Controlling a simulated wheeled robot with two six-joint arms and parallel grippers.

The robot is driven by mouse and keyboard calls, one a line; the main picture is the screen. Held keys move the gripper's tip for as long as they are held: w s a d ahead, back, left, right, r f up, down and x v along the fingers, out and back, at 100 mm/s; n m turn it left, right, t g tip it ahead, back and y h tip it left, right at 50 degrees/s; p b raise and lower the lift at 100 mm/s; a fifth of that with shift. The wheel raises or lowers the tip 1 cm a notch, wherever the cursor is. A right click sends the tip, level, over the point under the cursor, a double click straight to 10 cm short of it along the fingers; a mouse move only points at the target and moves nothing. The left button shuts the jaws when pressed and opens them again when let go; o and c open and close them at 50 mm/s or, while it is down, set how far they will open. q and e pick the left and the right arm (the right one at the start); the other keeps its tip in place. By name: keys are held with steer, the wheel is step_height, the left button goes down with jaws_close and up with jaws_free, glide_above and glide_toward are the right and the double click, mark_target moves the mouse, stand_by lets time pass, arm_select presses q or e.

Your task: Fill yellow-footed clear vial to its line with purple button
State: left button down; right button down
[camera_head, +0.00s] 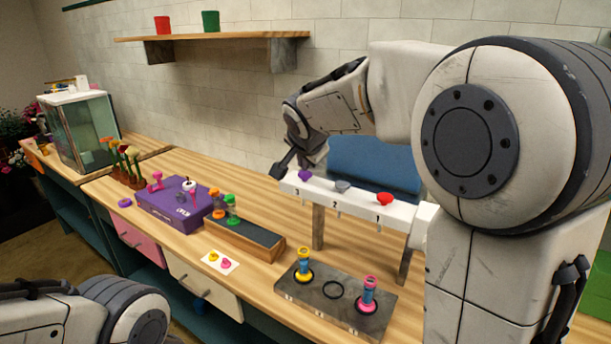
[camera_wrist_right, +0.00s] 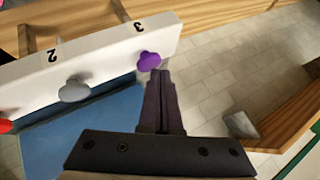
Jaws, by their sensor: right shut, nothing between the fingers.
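The purple button (camera_head: 304,175) is on the front of a white raised bar, by the number 3. It also shows in the right wrist view (camera_wrist_right: 149,60). My right gripper (camera_head: 279,170) is shut and empty, just left of the purple button in the head view. In the right wrist view its fingertips (camera_wrist_right: 158,76) are close beside the button; I cannot tell if they touch it. A yellow-footed vial (camera_head: 303,265) stands upright at the left spot of a dark grey block. Its line and fill level are too small to read. My left gripper is out of view.
The white bar (camera_head: 343,202) also carries a grey button (camera_head: 342,186) and a red button (camera_head: 384,199). A pink-footed vial (camera_head: 368,295) stands on the grey block (camera_head: 335,309), whose middle ring is empty. A purple box (camera_head: 176,211) and a wooden rack (camera_head: 268,254) stand left.

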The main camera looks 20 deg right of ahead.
mark_target(304, 175)
steer(key=shift+f+b, duration=0.6)
steer(key=shift+b, duration=0.2)
stand_by(0.7)
steer(key=shift+r, duration=0.1)
steer(key=shift+r+p, duration=0.6)
steer(key=shift+r, duration=0.35)
steer(key=shift+r+p, duration=1.65)
steer(key=shift+r, duration=0.9)
